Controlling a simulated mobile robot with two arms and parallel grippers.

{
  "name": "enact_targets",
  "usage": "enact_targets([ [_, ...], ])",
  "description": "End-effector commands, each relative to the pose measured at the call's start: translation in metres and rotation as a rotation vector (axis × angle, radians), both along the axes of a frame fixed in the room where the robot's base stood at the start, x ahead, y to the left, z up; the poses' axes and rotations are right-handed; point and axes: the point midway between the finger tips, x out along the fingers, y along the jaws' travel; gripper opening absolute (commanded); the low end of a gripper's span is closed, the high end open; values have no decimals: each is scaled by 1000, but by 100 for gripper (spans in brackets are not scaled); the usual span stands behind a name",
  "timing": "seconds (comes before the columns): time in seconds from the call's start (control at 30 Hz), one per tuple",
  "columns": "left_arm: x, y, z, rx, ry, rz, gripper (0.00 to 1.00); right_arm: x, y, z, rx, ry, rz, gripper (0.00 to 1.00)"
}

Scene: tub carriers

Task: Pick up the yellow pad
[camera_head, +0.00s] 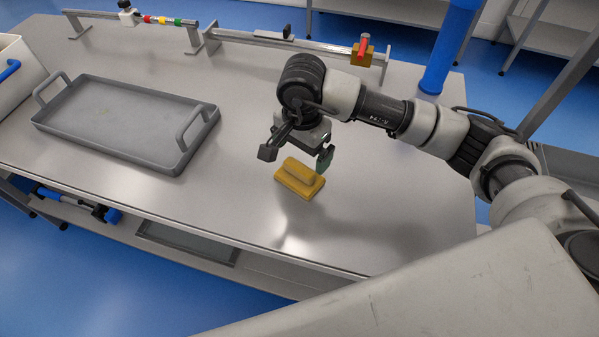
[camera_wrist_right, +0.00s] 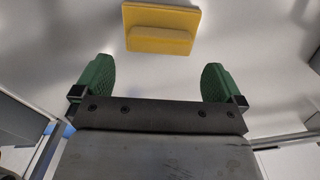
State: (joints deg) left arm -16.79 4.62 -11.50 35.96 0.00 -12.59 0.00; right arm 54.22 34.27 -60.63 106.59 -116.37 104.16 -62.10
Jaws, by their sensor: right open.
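The yellow pad (camera_head: 300,179) is a flat yellow block with a raised ridge on top. It lies on the bare table top (camera_head: 228,203), near the middle of its front part. In the right wrist view the pad (camera_wrist_right: 161,38) shows at the top, ahead of the two fingers and roughly centred between them. My right gripper (camera_head: 296,154) is open and empty, above the table just behind the pad. Its green finger pads also show in the wrist view (camera_wrist_right: 158,82), apart from the pad. My left gripper is not in view.
A grey tray (camera_head: 128,149) with two handles stands on the left of the table. A rail (camera_head: 290,41) runs along the back edge, with a yellow block with a red handle (camera_head: 362,52). A blue post (camera_head: 446,45) stands at back right. Table around the pad is clear.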

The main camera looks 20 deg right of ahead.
Motion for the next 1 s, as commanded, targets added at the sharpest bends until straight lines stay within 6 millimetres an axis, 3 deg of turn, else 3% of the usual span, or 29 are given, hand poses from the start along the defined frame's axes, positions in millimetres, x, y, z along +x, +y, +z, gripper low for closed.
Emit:
enact_targets([
  [0.4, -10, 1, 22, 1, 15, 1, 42, -5, 6, -48, 0, 2, -1, 100],
  [0.7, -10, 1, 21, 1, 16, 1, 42, -5, 6, -54, 0, -1, 1, 98],
  [1.0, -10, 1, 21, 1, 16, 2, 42, -4, 6, -54, 0, -1, 0, 52],
])
